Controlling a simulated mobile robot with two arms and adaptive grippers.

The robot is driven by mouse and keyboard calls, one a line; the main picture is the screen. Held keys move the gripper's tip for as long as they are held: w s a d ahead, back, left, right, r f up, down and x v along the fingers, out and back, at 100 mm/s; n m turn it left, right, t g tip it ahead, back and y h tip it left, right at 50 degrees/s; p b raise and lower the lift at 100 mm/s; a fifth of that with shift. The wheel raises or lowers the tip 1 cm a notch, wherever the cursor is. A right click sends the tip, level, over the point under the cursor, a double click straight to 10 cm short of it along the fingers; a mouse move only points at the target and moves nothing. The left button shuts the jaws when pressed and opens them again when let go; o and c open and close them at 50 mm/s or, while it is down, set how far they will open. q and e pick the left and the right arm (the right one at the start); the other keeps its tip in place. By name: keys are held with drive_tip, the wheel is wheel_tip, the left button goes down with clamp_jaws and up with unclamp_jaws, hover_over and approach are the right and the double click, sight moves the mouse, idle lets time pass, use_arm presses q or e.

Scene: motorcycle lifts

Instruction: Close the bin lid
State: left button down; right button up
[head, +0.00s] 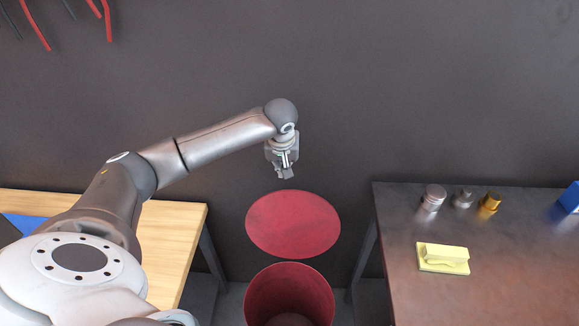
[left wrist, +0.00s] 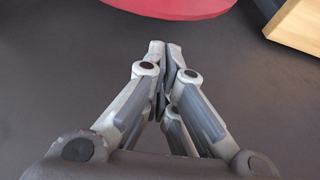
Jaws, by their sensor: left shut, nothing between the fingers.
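The red bin (head: 289,297) stands on the floor between two tables, and its mouth is open. Its round red lid (head: 293,224) is raised behind the mouth, near the dark wall. My left gripper (head: 285,174) is just above the lid's top edge in the head view, apart from it in the picture. In the left wrist view the left gripper (left wrist: 165,50) is shut with nothing in it. Part of the red lid (left wrist: 170,5) shows at the top of that view, beyond the fingertips. My right gripper is not in view.
A wooden table (head: 180,240) stands left of the bin. A dark table (head: 480,285) on the right holds small metal and brass pieces, a yellow block (head: 443,258) and a blue object (head: 570,197). The dark wall (head: 380,90) is behind. Red and black cables hang at upper left.

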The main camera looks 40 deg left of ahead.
use_arm(q)
drive_tip(key=p+x, duration=0.1)
drive_tip(key=x, duration=0.7)
drive_tip(key=shift+s+f, duration=0.25)
